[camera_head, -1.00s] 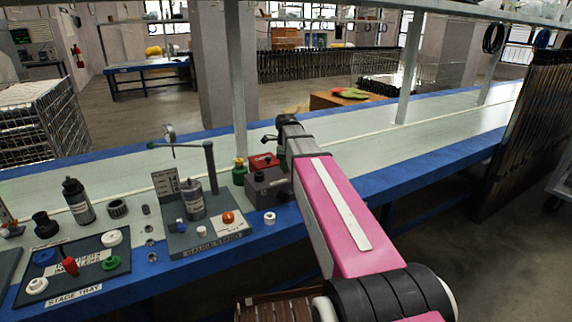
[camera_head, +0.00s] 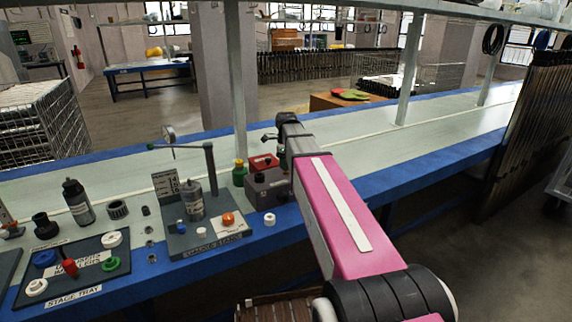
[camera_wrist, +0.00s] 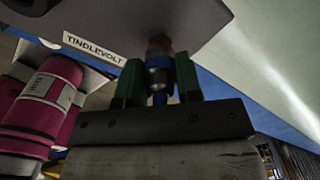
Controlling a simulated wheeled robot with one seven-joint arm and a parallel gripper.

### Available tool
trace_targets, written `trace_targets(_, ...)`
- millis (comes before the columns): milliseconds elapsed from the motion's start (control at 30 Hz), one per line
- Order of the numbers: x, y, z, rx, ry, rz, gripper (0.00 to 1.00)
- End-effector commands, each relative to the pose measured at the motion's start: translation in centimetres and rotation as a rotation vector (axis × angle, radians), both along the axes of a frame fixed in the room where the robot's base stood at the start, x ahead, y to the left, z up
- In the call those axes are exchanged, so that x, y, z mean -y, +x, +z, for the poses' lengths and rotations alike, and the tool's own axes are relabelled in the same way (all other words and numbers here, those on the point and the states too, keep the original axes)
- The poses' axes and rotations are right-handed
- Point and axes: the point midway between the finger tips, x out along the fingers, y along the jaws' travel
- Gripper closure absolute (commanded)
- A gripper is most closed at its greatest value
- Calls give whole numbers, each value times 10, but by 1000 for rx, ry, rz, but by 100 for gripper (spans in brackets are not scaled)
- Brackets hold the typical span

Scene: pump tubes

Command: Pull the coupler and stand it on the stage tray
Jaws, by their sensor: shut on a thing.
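My gripper (camera_wrist: 159,88) has its two green-padded fingers closed on the sides of a small round metal fitting, seemingly the coupler (camera_wrist: 158,58). It has an orange-brown band and a blue part at its lower end. Its upper end meets or sits right against a grey housing marked TINDLEVOLT (camera_wrist: 93,48); I cannot tell whether they are joined. In the head view my arm reaches over the bench to the dark box with a red top (camera_head: 265,178), and my fingertips are mostly hidden. The dark stage tray (camera_head: 74,295) lies at the lower left, holding coloured rings and a red knobbed piece.
A gauge stand (camera_head: 212,243) with a grey canister and a post stands between the tray and the dark box. A black bottle (camera_head: 77,203) and a green bottle (camera_head: 239,173) stand on the bench.

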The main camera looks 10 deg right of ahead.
Motion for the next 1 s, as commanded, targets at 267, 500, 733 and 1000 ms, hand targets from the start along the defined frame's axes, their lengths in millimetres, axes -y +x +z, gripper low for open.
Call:
trace_targets(267, 0, 0, 2, 0, 0, 0, 100)
trace_targets(500, 0, 0, 3, 0, 0, 0, 100)
trace_targets(733, 0, 0, 11, 1, 0, 0, 100)
trace_targets(1000, 0, 0, 23, 0, 0, 0, 100)
